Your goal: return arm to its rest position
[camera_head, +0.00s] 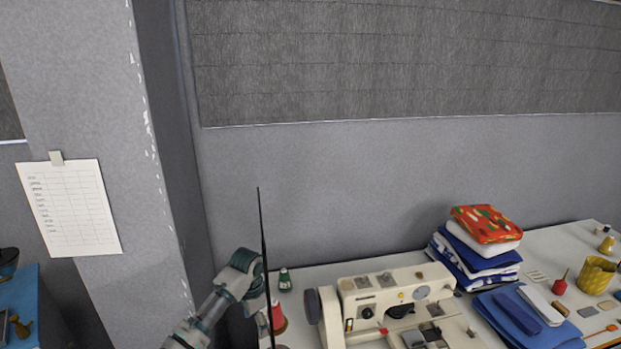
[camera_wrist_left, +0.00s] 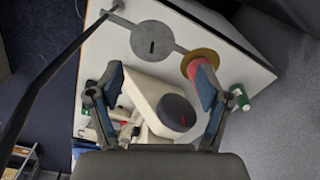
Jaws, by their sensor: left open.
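My left arm comes in at the bottom of the head view, and my left gripper (camera_head: 244,276) is at the left end of the table (camera_head: 300,278), beside a thin dark upright rod (camera_head: 263,240). In the left wrist view the two fingers of my left gripper (camera_wrist_left: 160,88) are spread apart with nothing held between them. The sewing machine's (camera_wrist_left: 150,95) end with its dark handwheel (camera_wrist_left: 176,112) lies below and between the fingers. My right gripper is in neither view.
The rod belongs to a thread stand (camera_wrist_left: 152,40) with a red spool (camera_head: 278,318). A green spool (camera_head: 285,280) stands behind it. The sewing machine (camera_head: 390,300) is to the right, then folded cloths (camera_head: 475,255). A grey pillar (camera_head: 110,130) rises at left.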

